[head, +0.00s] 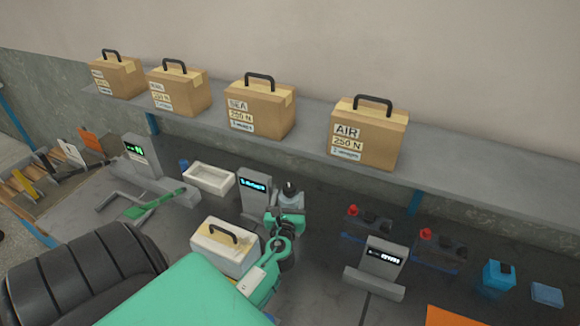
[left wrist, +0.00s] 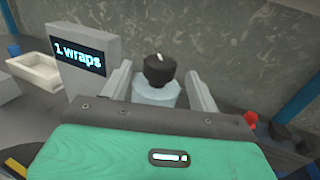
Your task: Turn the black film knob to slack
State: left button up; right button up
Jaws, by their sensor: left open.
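The black film knob (left wrist: 160,70) has a white mark on its top and sits on a pale round base (left wrist: 156,94). In the head view the knob (head: 289,188) stands beside a grey display post (head: 255,196). In the left wrist view this display (left wrist: 80,56) reads "1 wraps". My left gripper (head: 289,203) is open, and its two fingers (left wrist: 160,90) stand on either side of the pale base, near the knob. I cannot tell whether they touch it. My right gripper is not in view.
A pale case with a handle (head: 225,246) stands left of my left gripper. A white tray (head: 209,178) lies behind. Dark batteries with red caps (head: 366,225) and another display stand (head: 382,262) are to the right. Several labelled cartons (head: 369,135) line the shelf (head: 460,180) above.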

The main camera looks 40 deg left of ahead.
aim_at(290, 184)
pick_arm(q)
jog(key=p+x, duration=0.1)
jog(key=x, duration=0.4)
jog(key=shift+w+a, duration=0.25)
jog(key=shift+w, duration=0.1)
jog(key=shift+c, duration=0.2)
jog(key=c, duration=0.9)
